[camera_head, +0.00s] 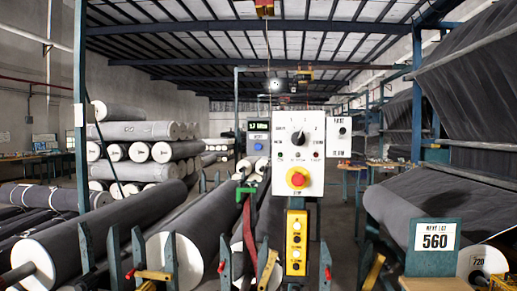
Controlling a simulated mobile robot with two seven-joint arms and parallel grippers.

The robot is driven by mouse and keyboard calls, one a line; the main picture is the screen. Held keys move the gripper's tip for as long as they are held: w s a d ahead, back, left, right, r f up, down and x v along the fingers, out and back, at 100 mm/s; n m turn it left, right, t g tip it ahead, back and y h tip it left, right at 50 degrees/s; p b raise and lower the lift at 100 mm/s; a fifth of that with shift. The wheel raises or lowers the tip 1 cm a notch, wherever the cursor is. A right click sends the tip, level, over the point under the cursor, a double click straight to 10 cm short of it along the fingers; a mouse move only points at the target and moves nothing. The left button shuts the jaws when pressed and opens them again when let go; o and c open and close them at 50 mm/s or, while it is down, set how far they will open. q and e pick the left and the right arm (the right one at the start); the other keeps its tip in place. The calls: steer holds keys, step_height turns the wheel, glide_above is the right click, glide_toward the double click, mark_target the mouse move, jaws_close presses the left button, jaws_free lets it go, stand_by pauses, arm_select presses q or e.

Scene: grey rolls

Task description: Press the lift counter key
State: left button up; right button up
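A small grey box (258,137) hangs left of the control panel. It has a dark display with pale green characters too small to read surely, and a round blue key (258,146) below it. I cannot tell from any label whether this is the lift counter. Neither of my grippers shows in the head view.
A yellow button box (296,243) hangs below the panel. A small white plate (338,137) is right of it. Large grey rolls (95,235) lie left and centre between blue-green posts (113,258). A "560" sign (435,238) stands front right. A narrow aisle (338,215) runs behind.

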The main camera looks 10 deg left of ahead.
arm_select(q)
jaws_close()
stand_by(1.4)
